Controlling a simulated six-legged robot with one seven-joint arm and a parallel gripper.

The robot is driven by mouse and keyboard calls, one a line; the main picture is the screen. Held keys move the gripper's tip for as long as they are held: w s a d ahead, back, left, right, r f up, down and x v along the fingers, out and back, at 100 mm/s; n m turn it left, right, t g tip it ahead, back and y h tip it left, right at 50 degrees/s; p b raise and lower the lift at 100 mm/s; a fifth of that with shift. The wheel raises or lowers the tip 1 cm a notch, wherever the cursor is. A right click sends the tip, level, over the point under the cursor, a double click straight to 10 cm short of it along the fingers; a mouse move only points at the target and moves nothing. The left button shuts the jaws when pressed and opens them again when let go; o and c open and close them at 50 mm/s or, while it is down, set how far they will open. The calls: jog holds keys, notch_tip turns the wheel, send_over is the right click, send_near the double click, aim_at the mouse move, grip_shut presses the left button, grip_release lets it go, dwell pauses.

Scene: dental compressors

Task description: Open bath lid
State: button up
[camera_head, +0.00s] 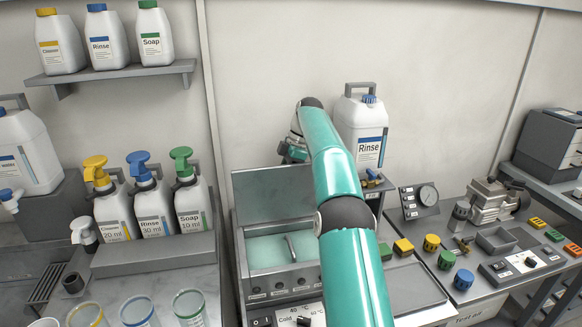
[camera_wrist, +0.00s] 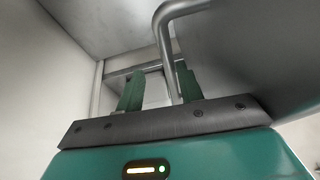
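The bath (camera_head: 282,286) stands below my arm in the head view, with pale turquoise liquid inside. Its grey lid (camera_head: 270,195) stands raised, nearly upright, at the back of the bath. A metal bar (camera_head: 291,246) shows in the bath opening. My gripper (camera_wrist: 160,88) is at the top back of the lid, and its fingertips are hidden in the head view. In the wrist view its two green fingers are apart. A bent metal handle (camera_wrist: 166,45) runs down between them, close to the right finger; I cannot tell whether they touch.
A large Rinse jug (camera_head: 362,128) stands behind my arm. Pump bottles (camera_head: 152,212) stand on the left counter, with cups (camera_head: 138,312) in front. Coloured knobs (camera_head: 446,260) and a control box (camera_head: 512,265) are on the right. The wall is close behind the lid.

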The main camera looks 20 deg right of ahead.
aim_at(285, 165)
jog(key=shift+s+a+r, duration=0.1)
jog(key=shift+s+r, duration=0.2)
jog(key=shift+r, duration=0.35)
jog(key=shift+s+a+r, duration=0.1)
jog(key=shift+s+r, duration=0.2)
jog(key=shift+r, duration=0.3)
jog(key=shift+s+r, duration=0.3)
jog(key=shift+r, duration=0.35)
jog(key=s+r, duration=0.1)
jog(key=r, duration=0.1)
jog(key=s+a+r, duration=0.1)
jog(key=s+r, duration=0.1)
jog(key=shift+s+r, duration=0.15)
jog(key=shift+s, duration=0.15)
jog(key=s+a+r, duration=0.2)
jog(key=s+r, duration=0.1)
jog(key=s, duration=0.5)
jog(key=shift+s+r, duration=0.15)
jog(key=shift+r, duration=0.15)
